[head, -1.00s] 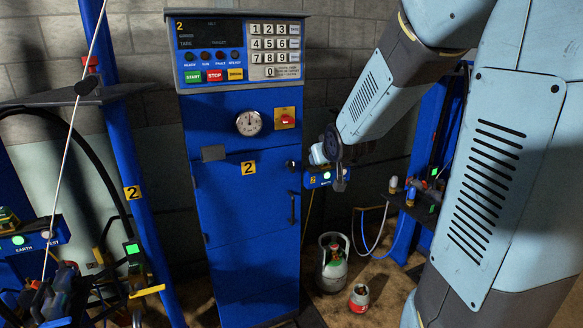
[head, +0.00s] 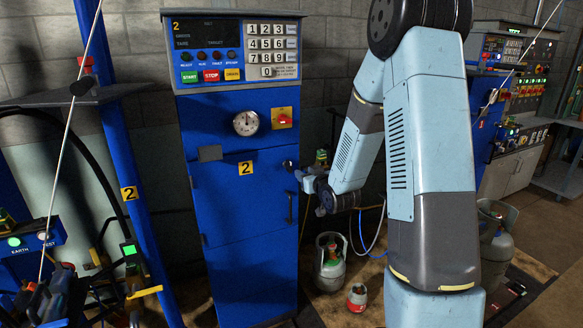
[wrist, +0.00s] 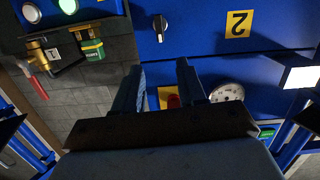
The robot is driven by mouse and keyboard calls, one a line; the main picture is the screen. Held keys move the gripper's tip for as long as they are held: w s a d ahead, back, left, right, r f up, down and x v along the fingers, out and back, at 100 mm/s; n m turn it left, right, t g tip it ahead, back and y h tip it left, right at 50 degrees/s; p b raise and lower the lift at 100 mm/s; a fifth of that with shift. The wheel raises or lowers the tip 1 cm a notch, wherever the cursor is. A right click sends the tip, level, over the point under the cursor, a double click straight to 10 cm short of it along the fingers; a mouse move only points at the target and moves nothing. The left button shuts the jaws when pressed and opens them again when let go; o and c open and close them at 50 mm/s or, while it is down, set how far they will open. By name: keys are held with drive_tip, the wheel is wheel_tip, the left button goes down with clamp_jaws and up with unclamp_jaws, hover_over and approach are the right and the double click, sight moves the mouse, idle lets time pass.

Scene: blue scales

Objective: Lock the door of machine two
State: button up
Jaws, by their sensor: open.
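Machine two is a tall blue cabinet (head: 245,230) with a yellow "2" label (head: 246,168) on its door, which looks closed. A small dark knob (head: 290,165) sits at the door's right edge, with a dark vertical handle (head: 290,207) below it. In the wrist view, the black knob (wrist: 160,28) is on the blue front beside the upside-down "2" label (wrist: 237,24). My gripper (wrist: 163,80) is open and empty, its fingers short of the knob in the picture. In the head view my gripper (head: 306,182) is just right of the door edge, partly hidden by my wrist.
A red switch on a yellow plate (head: 282,117) and a round gauge (head: 246,123) are above the door. Gas bottles (head: 330,265) stand on the floor to the right, with hoses behind.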

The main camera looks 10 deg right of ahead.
sight(291, 167)
drive_tip(key=shift+t+y, duration=0.3)
drive_tip(key=shift+t, duration=0.4)
drive_tip(key=w+f, duration=0.1)
drive_tip(key=w, duration=0.3)
drive_tip(key=w+a+f, duration=0.1)
drive_tip(key=w, duration=0.4)
drive_tip(key=w+a+f, duration=0.1)
drive_tip(key=w, duration=0.4)
drive_tip(key=shift+w+a+f, duration=0.1)
drive_tip(key=shift+a+f, duration=0.1)
drive_tip(key=shift+a, duration=0.05)
drive_tip(key=shift+c, duration=0.4)
